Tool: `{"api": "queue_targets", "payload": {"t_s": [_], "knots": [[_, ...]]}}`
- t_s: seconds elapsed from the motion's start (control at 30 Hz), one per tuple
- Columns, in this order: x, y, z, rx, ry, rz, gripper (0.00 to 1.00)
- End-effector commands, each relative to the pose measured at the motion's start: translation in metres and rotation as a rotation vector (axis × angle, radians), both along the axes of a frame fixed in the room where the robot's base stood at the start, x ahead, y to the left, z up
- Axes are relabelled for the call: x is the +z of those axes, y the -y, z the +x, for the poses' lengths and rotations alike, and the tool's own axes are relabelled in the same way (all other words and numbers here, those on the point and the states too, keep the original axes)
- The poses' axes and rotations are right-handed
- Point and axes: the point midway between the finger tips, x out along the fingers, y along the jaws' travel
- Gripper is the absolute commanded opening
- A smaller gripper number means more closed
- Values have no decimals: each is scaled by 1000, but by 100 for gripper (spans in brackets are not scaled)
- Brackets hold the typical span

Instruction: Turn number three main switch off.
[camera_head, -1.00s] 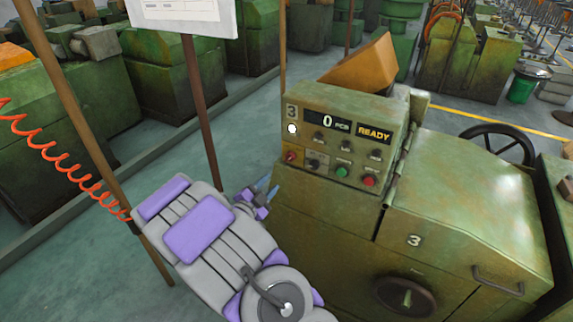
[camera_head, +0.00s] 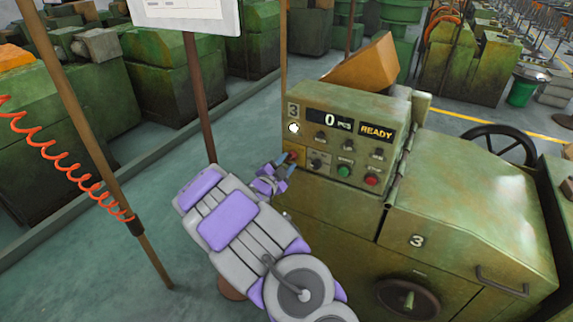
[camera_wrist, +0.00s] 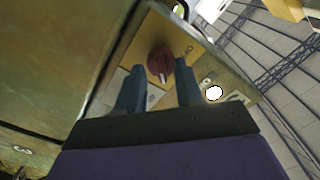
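Machine number three (camera_head: 345,135) has a green control panel with a "3" plate at its upper left. Its main switch is a red rotary knob (camera_head: 292,155) on a yellow plate at the panel's lower left corner. In the wrist view the red knob (camera_wrist: 160,65) shows with its pale pointer mark toward the bottom of the picture. My gripper (camera_head: 281,162) is right at the knob, partly covering it in the head view. In the wrist view my gripper (camera_wrist: 158,85) is open, with its two fingers apart and the knob between and just beyond their tips. Contact cannot be told.
The panel display (camera_head: 330,121) reads 0 PCS, with a lit READY sign (camera_head: 376,132) and a white lamp (camera_head: 294,128). A green button (camera_head: 344,170) and a red button (camera_head: 371,179) sit to the knob's right. A brown post (camera_head: 200,95) stands left of the machine.

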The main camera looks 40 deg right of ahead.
Motion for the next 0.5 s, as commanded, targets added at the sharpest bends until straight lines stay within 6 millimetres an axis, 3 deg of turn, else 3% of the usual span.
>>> {"api": "queue_targets", "payload": {"t_s": [0.33, 0.5], "knots": [[-1, 6, 1, 0, 0, 5, 36], [-1, 6, 1, 0, -1, 4, 20]]}}
